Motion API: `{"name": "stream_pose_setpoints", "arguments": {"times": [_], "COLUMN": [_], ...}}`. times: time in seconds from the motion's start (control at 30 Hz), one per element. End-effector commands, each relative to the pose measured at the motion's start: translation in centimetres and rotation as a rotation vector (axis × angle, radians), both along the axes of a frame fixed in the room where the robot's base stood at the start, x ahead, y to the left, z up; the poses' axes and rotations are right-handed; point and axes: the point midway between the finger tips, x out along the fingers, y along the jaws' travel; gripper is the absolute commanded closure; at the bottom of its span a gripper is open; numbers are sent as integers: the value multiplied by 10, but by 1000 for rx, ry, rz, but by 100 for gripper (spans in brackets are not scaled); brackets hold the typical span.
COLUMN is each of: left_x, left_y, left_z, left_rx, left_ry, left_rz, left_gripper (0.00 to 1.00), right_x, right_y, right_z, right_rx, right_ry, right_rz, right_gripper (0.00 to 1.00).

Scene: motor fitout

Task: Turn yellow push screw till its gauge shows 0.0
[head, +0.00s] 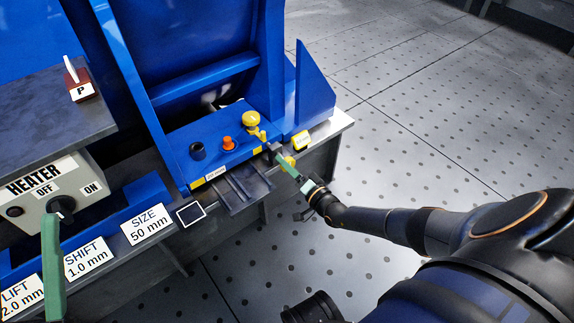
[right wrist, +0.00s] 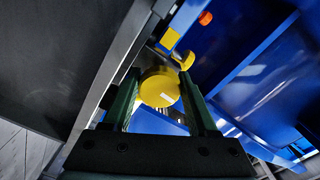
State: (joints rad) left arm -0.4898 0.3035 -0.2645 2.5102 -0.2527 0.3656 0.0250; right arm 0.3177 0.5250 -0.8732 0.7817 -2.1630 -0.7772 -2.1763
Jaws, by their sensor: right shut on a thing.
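The yellow push screw (head: 287,161) sits at the right end of the blue fixture, partly hidden by my right gripper (head: 283,163). In the right wrist view its round yellow head (right wrist: 159,88), with a pale mark on its face, sits between the two green fingers of my right gripper (right wrist: 161,95), which is shut on it. A green finger of my left gripper (head: 52,265) shows at lower left, below the heater knob.
A larger yellow knob (head: 251,118), an orange knob (head: 229,143) and a dark round fitting (head: 197,151) stand on the blue fixture (head: 180,142). The heater box (head: 30,195) is at left. Open perforated floor (head: 440,130) lies to the right.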

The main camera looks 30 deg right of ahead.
Motion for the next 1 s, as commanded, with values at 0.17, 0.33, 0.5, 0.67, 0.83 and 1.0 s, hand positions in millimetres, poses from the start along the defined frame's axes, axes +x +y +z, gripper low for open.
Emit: {"name": "stream_pose_setpoints", "arguments": {"times": [0.17,0.33,0.5,0.67,0.83,1.0], "left_x": [0,0,0,0,0,0], "left_y": [0,0,0,0,0,0], "left_z": [0,0,0,0,0,0], "left_rx": [0,0,1,1,1,1], "left_ry": [0,0,0,0,0,0], "left_rz": [0,0,1,1,1,1], "left_gripper": [50,50,50,50,50,50], "right_x": [-1,-1,-1,-1,0,0], "right_y": [0,0,0,0,0,0], "right_z": [-1,-1,-1,-1,-1,-1], "right_rx": [-47,-64,-65,-64,-63,-63], "right_ry": [-1,-3,-3,-3,-4,-4], "right_rz": [0,0,0,0,0,0], "right_gripper": [97,97,97,97,24,11]}}
